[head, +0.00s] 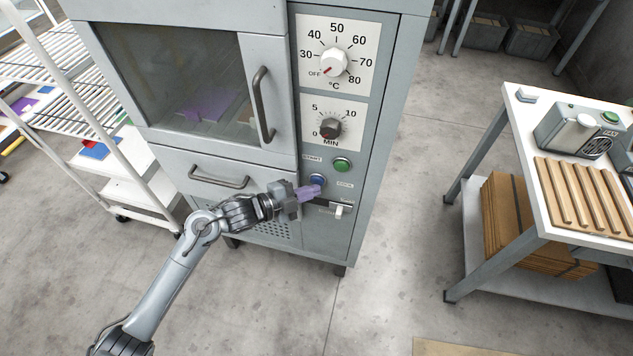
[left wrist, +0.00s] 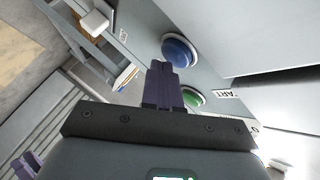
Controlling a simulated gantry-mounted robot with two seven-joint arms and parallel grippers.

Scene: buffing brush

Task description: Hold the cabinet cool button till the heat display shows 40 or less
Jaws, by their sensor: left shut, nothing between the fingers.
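The grey cabinet (head: 390,130) stands in the middle of the head view. A blue button (head: 317,180) sits on its front panel beside a small label that looks like COOL. My left gripper (head: 312,193) is shut and empty, with its purple fingertips at the blue button's lower edge. In the left wrist view the blue button (left wrist: 180,52) is just beyond the shut fingertips (left wrist: 161,70); I cannot tell whether they touch. The °C dial (head: 334,62) is marked up to 80, and its knob's red mark points toward OFF. My right gripper is not in view.
A green button (head: 342,164) is above the blue one, and a white switch (head: 338,211) is below it. A minute dial (head: 331,128) is higher up. A white rack (head: 95,110) stands at left, a worktable (head: 545,95) at right. Floor between cabinet and table is clear.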

